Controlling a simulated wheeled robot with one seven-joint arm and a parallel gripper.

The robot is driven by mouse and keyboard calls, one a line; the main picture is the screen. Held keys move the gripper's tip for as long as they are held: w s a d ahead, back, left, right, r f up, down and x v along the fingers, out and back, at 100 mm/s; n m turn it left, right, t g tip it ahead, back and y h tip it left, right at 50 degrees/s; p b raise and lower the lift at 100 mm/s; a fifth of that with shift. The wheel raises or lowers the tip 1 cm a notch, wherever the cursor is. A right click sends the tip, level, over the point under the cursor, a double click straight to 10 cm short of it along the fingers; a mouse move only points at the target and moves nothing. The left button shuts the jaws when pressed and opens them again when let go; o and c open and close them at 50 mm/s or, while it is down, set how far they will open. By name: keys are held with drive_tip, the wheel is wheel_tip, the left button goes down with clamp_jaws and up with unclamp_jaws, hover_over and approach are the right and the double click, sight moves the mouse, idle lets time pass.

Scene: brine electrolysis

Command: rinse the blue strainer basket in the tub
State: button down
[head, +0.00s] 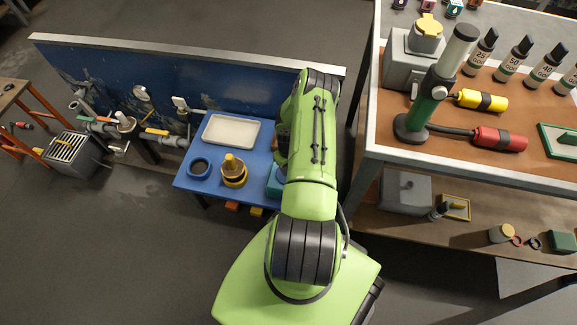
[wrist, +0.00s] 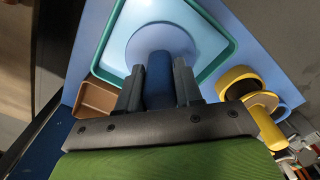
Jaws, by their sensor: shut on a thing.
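In the wrist view my gripper (wrist: 158,85) is shut on a dark blue upright piece (wrist: 157,72), which looks like the handle of the blue strainer basket. A paler blue round shape (wrist: 160,38), probably the basket's body, lies beyond the fingertips, within the outline of the tub. The tub (wrist: 214,76) has a teal rim and a light blue inside. I cannot tell whether the round shape touches the tub's bottom or any water. In the head view only a teal edge of the tub (head: 274,183) shows beside my arm; my gripper and the basket are hidden there.
The tub stands on a blue table (head: 212,182). A brown box (wrist: 97,97) sits beside the tub. A loaded workbench (head: 480,165) is to the right.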

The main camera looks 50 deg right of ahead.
wheel_tip(320, 180, up, 12)
drive_tip(key=p, duration=0.8)
drive_tip(key=shift+r, duration=0.25)
drive_tip(key=shift+w, duration=0.1)
idle(0.5)
